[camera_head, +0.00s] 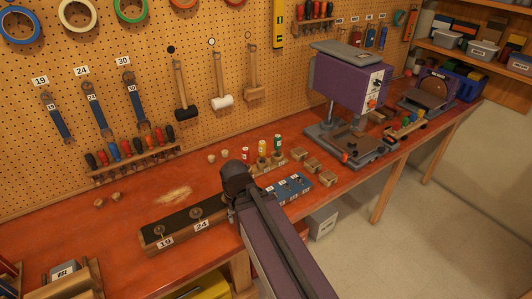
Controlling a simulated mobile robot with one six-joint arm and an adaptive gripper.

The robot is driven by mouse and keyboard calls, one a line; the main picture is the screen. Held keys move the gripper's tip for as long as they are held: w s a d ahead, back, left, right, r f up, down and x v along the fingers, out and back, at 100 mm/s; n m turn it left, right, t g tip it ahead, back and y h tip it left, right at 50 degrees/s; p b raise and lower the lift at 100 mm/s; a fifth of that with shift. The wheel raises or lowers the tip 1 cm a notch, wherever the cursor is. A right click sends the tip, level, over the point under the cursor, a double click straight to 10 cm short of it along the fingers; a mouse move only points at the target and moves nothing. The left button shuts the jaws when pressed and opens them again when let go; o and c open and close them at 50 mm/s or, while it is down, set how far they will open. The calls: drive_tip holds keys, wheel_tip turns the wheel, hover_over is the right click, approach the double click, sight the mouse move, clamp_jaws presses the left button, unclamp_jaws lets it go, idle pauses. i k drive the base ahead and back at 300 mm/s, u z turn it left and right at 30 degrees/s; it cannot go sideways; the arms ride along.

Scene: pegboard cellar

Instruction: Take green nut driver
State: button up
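A green-handled tool (277,145), which looks like the green nut driver, stands upright on the workbench near the middle of the view. It is the rightmost of three similar upright tools in a low wooden holder, with a yellow one (262,149) and a red one (245,154) to its left. My purple arm reaches up from the bottom edge and ends in a dark rounded joint, in front of and left of these tools. It partly covers the holder's near side. My gripper does not show, so its opening and any contents are hidden.
The red-brown workbench (120,222) runs along the pegboard. A long block (180,232) marked 19 and 24 lies left of my arm. A blue block (290,187) and small wooden blocks (312,165) lie right of it. A purple machine (345,82) stands farther right.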

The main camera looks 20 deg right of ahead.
sight(277, 138)
drive_tip(key=u, duration=0.75)
drive_tip(key=k, duration=1)
drive_tip(key=z, duration=1.1)
drive_tip(key=i, duration=0.7)
drive_tip(key=u, duration=0.1)
